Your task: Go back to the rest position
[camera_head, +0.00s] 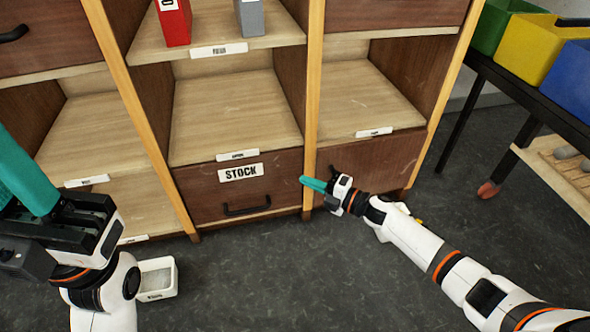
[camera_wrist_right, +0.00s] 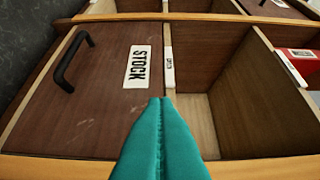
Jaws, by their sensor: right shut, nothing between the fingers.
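My right gripper (camera_head: 313,184) is in front of the shelf unit, near the upper right edge of the drawer labelled STOCK (camera_head: 205,197). Its teal fingers are together and empty; they also show shut in the right wrist view (camera_wrist_right: 161,105), where they point toward the STOCK drawer (camera_wrist_right: 95,100) and the open compartment beside it. My left gripper (camera_head: 28,175) is large at the left edge, with its teal fingers pointing up and left. The picture does not show clearly whether its fingers are apart. The STOCK drawer looks closed, and its black handle (camera_head: 247,209) is free.
A red binder (camera_head: 175,22) and a grey binder (camera_head: 250,17) stand on an upper shelf. A small white bin (camera_head: 157,279) is on the floor beside my left arm. A dark table (camera_head: 520,85) with green, yellow and blue bins is at right. The middle floor is clear.

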